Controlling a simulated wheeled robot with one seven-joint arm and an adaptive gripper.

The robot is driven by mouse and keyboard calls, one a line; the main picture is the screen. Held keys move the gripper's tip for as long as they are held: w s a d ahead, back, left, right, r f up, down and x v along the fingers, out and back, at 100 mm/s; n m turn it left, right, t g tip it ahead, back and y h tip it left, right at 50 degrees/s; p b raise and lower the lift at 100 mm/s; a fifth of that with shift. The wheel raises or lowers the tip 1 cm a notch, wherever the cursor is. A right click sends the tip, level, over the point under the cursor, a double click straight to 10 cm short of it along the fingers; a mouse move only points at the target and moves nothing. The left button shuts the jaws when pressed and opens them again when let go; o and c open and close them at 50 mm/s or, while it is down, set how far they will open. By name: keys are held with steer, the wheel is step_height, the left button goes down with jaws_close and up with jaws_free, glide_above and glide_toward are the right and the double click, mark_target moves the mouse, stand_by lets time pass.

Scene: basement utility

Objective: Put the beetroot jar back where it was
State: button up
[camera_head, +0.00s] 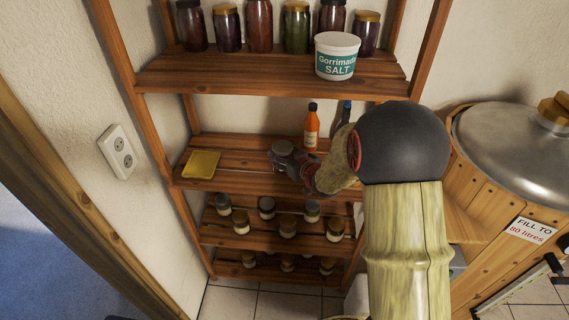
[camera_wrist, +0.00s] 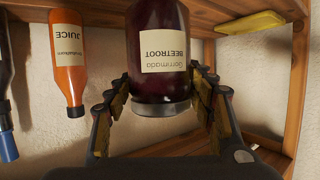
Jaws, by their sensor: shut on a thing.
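The beetroot jar (camera_wrist: 158,50) has dark purple contents, a cream label reading BEETROOT and a grey lid. It appears upside down in the wrist view, between the two fingers of my gripper (camera_wrist: 160,82), which is shut on it. In the head view the jar's grey lid (camera_head: 282,147) shows over the middle shelf (camera_head: 240,183), left of the juice bottle. My gripper (camera_head: 291,166) reaches it from the right and hides part of it. I cannot tell whether the jar's base touches the shelf boards.
An orange juice bottle (camera_head: 312,128) and a dark-and-blue item (camera_head: 346,112) stand behind my gripper. A yellow flat item (camera_head: 201,164) lies at the shelf's left. Several jars and a salt tub (camera_head: 337,56) stand above; small jars (camera_head: 287,225) stand below. A wooden vat (camera_head: 480,215) is right.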

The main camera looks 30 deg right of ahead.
steer(key=shift+w+d+f, duration=0.3)
steer(key=shift+w+f, duration=0.15)
steer(key=shift+f, duration=0.1)
steer(key=shift+w+d+f, duration=0.25)
steer(key=shift+w+f, duration=0.2)
steer(key=shift+f, duration=0.1)
steer(key=shift+w+f+b, duration=0.15)
steer(key=shift+f+b, duration=0.7)
steer(key=shift+f, duration=0.75)
steer(key=shift+f, duration=0.2)
steer(key=o, duration=1.7)
